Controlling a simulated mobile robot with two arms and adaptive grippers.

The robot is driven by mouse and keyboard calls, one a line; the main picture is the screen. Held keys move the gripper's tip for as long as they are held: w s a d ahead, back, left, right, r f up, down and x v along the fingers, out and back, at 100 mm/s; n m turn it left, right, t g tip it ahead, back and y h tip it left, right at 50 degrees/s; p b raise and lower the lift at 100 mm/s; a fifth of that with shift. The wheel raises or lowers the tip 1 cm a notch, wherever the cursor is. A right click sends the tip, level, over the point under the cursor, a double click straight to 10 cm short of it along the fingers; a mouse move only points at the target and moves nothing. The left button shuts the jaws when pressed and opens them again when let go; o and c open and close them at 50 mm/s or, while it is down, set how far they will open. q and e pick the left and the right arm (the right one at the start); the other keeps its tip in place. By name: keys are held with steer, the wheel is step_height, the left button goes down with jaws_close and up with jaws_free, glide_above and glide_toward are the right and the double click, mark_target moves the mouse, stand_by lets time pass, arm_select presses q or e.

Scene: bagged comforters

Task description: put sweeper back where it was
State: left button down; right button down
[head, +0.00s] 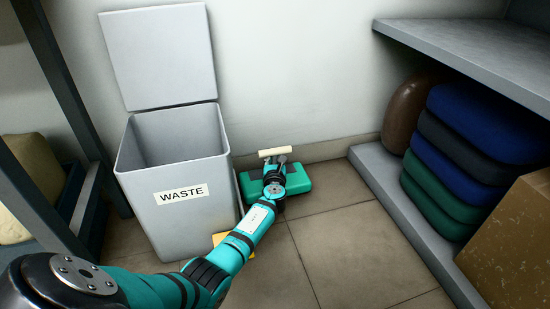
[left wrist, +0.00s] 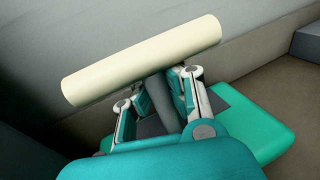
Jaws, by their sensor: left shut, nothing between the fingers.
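The sweeper stands on the floor against the back wall, right of the waste bin. It has a flat green base (head: 300,180) with a dark grey patch, a grey stem and a cream bar handle (head: 275,152). In the left wrist view the cream handle (left wrist: 145,60) crosses the top, above the grey stem and green base (left wrist: 255,125). My left gripper (head: 277,165) is at the sweeper, just below the handle and in front of the stem. My right gripper is not in view.
A grey bin marked WASTE (head: 175,185) stands open close to my left arm, lid up. A yellow item (head: 220,238) lies partly hidden by my arm. At right, a grey shelf (head: 385,190) holds folded blue and green bundles (head: 470,130) and a brown box (head: 515,245). Floor between is clear.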

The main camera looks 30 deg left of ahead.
arm_select(q)
steer(key=shift+f, duration=0.35)
stand_by(0.4)
steer(key=c, duration=1.4)
jaws_free()
steer(key=shift+f, duration=0.1)
